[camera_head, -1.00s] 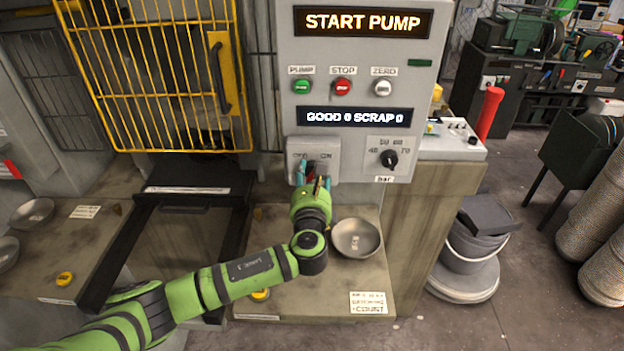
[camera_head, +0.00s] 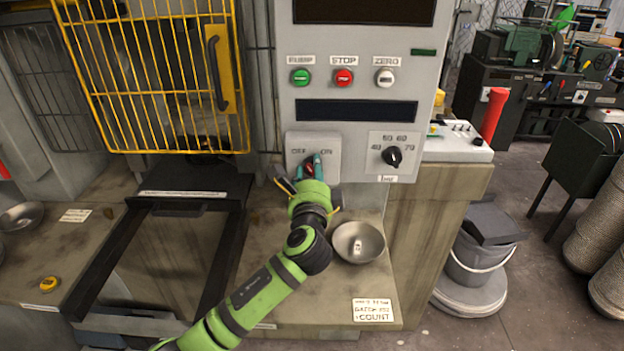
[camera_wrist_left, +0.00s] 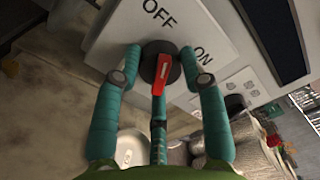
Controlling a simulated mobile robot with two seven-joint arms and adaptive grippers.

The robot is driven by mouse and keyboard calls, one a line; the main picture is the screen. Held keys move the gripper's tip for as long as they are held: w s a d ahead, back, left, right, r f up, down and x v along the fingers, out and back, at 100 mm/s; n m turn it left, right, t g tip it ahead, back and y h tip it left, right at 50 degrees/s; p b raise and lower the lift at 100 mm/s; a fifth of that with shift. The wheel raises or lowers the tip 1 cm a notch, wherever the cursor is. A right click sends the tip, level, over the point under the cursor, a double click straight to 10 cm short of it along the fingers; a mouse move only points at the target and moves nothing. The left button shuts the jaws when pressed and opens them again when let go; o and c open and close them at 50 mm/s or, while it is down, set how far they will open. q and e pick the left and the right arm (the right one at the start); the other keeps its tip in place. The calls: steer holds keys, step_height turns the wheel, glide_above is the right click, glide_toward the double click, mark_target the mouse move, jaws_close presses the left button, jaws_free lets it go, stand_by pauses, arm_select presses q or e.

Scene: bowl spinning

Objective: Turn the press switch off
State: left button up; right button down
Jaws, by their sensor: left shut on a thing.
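The press switch is a red-handled round knob (camera_wrist_left: 162,72) on a light grey box (camera_head: 327,140) marked OFF and ON. In the left wrist view, the upper end of its red handle points toward OFF. My left gripper (camera_head: 312,164) has its teal fingers closed around the knob, which they partly hide in the head view. The wrist view shows the fingers (camera_wrist_left: 160,60) on both sides of the knob and one below. The upper display (camera_head: 363,11) and lower display (camera_head: 357,110) on the panel are dark. My right gripper is not in view.
Green, red and white buttons (camera_head: 344,77) sit above the switch. A pressure dial (camera_head: 392,156) is to its right. A metal bowl (camera_head: 358,241) stands on the bench below. A yellow cage door (camera_head: 150,80) is at left.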

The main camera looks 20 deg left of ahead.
arm_select(q)
steer(key=shift+a+r+n+b, duration=0.15)
steer(key=shift+n+b, duration=0.3)
steer(key=shift+n, duration=0.55)
steer(key=shift+a+r+n+b, duration=0.1)
steer(key=shift+n+b, duration=0.3)
steer(key=shift+n, duration=0.6)
steer(key=o, duration=1.1)
steer(key=shift+o, duration=0.2)
steer(key=shift+s+a+f, duration=0.1)
steer(key=shift+a+f, duration=0.05)
steer(key=shift+s+d+f, duration=0.1)
steer(key=shift+s+d, duration=0.2)
steer(key=shift+d, duration=0.05)
steer(key=v, duration=1.1)
steer(key=shift+s+a, duration=0.15)
steer(key=shift+a, duration=0.05)
